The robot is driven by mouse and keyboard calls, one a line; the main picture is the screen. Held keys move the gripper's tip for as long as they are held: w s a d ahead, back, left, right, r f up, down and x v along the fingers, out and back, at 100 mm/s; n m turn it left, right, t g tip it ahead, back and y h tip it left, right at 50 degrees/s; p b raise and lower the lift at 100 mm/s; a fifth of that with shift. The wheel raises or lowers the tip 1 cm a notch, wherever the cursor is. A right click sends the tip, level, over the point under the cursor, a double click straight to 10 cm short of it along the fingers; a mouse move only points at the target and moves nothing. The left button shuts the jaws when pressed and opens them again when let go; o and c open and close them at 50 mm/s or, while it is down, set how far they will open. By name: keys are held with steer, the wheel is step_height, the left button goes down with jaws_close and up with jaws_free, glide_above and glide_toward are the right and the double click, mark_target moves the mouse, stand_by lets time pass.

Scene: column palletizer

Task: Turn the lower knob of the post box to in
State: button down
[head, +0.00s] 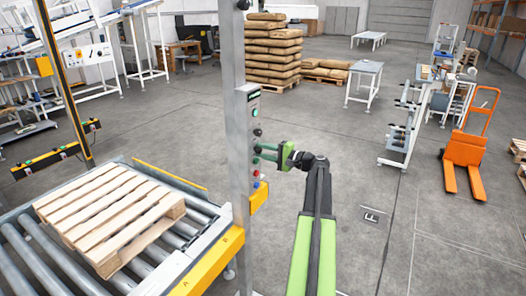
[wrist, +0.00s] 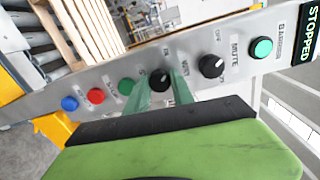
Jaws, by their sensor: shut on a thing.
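The post box (head: 241,130) is a narrow grey panel on the upright post. My gripper (head: 266,152) reaches it from the right, at the middle of its face. In the wrist view the lower black knob (wrist: 160,82) sits between the two green fingertips of my gripper (wrist: 161,90), which are shut on it. The fingers cover parts of the knob's sides and its nearby lettering, and I cannot tell its setting. The upper black knob (wrist: 211,66), by the word MUTE, is just right of the fingers and free of them.
Beside the lower knob are a green button (wrist: 126,87), a red button (wrist: 95,96) and a blue button (wrist: 69,103). A teal button (wrist: 261,48) and a STOPPED display (wrist: 304,30) are at the other end. A wooden pallet (head: 108,210) lies on the roller conveyor left of the post.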

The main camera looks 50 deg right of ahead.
stand_by(0.4)
steer(key=c, duration=1.1)
jaws_free()
steer(key=shift+d, duration=0.1)
steer(key=v, duration=1.7)
steer(key=shift+s+f+p, duration=0.1)
steer(key=shift+s+p, duration=0.15)
steer(key=shift+p, duration=0.05)
steer(key=shift+w, duration=0.1)
